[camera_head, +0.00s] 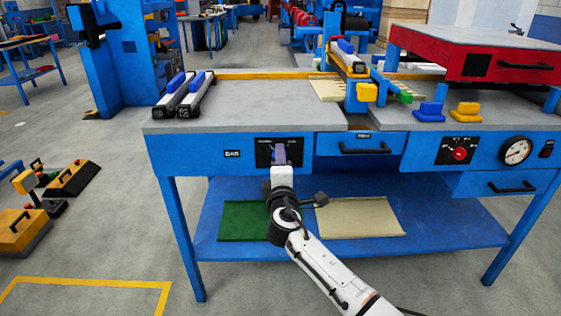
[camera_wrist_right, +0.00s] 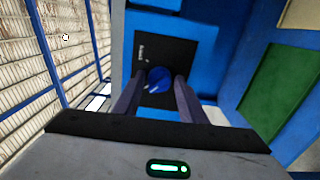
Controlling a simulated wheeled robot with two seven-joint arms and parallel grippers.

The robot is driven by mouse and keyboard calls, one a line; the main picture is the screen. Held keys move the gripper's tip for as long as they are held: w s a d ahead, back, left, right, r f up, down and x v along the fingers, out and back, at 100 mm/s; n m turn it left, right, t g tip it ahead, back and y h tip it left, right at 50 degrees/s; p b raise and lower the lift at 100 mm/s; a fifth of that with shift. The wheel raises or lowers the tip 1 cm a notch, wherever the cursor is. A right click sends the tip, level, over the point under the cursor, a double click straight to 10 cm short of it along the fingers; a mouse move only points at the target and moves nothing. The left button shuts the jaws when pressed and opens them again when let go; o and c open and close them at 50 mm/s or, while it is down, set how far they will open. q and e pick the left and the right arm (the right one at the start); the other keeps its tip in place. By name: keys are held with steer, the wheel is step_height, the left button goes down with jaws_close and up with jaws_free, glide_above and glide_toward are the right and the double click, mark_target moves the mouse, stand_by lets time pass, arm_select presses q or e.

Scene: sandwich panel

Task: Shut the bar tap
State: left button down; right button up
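The bar tap is a round blue knob (camera_wrist_right: 158,78) with a white mark, on a black plate (camera_wrist_right: 180,60) in the right wrist view. In the head view the black plate (camera_head: 264,154) is on the blue bench front, beside a "BAR" label (camera_head: 232,154); my gripper hides the knob there. My right gripper (camera_head: 281,152) reaches up to the plate. In the right wrist view its two purple fingers (camera_wrist_right: 158,84) are apart, one on each side of the knob, with narrow gaps seeming to show. My left gripper is not in view.
A drawer (camera_head: 361,146) is right of the plate. Further right are a red-knobbed dial (camera_head: 459,153) and a gauge (camera_head: 515,151). The bench top (camera_head: 240,105) is above, and a lower shelf (camera_head: 440,230) holds a green sheet (camera_head: 243,221) and a beige sheet (camera_head: 355,218).

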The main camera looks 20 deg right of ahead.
steer(key=shift+o, duration=0.9)
arm_select(q)
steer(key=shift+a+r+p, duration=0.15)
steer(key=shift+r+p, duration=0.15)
steer(key=shift+p, duration=0.6)
arm_select(e)
steer(key=v, duration=1)
steer(key=shift+s, duration=0.2)
steer(key=s+f+m+g+y+p, duration=0.2)
steer(key=s+f+m+g+p, duration=0.15)
steer(key=s+f, duration=0.45)
arm_select(q)
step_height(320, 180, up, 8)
steer(key=p, duration=0.7)
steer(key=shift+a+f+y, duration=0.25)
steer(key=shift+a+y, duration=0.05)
arm_select(e)
steer(key=s+a+f+m+g+y, duration=0.1)
steer(key=s+f+m, duration=0.3)
steer(key=s, duration=0.9)
steer(key=s+a+f+m+g+y, duration=0.2)
steer(key=s+f+m+g+y, duration=0.2)
steer(key=s, duration=0.9)
steer(key=shift+f+m+y, duration=0.3)
steer(key=shift+f+m, duration=0.1)
steer(key=shift+m, duration=0.25)
